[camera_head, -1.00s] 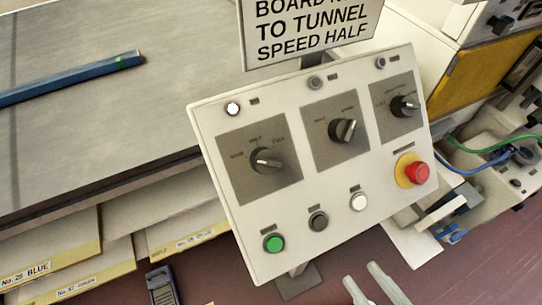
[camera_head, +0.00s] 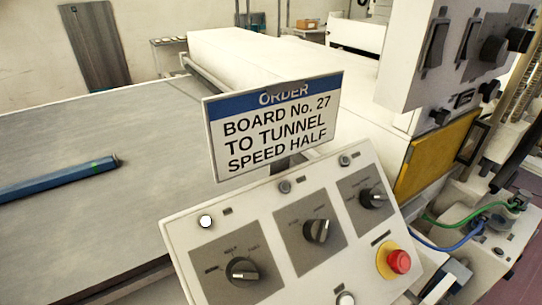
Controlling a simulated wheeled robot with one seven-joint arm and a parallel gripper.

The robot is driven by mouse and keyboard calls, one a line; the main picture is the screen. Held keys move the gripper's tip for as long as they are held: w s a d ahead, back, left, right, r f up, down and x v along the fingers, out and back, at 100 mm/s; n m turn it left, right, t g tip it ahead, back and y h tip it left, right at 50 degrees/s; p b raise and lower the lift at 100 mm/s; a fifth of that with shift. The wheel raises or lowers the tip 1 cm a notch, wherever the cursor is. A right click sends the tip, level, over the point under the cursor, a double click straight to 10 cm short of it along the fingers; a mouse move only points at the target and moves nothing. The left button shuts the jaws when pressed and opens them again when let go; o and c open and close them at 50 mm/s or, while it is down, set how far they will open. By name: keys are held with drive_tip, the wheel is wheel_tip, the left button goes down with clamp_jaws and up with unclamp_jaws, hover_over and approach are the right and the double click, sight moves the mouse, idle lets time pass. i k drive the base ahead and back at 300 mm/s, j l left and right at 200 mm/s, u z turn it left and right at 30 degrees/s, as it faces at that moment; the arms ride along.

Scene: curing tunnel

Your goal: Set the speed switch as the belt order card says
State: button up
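The order card (camera_head: 276,125) stands behind the sloped panel and reads "ORDER, BOARD No. 27 TO TUNNEL, SPEED HALF". The white control panel (camera_head: 185,255) carries three black rotary knobs on grey plates. The left knob (camera_head: 242,270) has three small labels, the middle one seeming to read HALF; its pale mark points right and slightly down. The middle knob (camera_head: 317,231) and right knob (camera_head: 373,198) have labels too small to read surely. I cannot tell for certain which is the speed switch. My gripper is not in view.
The red stop button (camera_head: 398,262) on a yellow base is at the panel's right. A lamp (camera_head: 206,221) at upper left looks lit. A blue bar (camera_head: 60,182) lies on the grey table (camera_head: 120,130). A box with switches (camera_head: 455,50) overhangs at upper right.

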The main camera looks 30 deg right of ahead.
sight(239, 272)
drive_tip(key=k+j, duration=0.25)
drive_tip(key=k, duration=0.15)
drive_tip(key=k+j, duration=0.2)
drive_tip(key=k, duration=0.25)
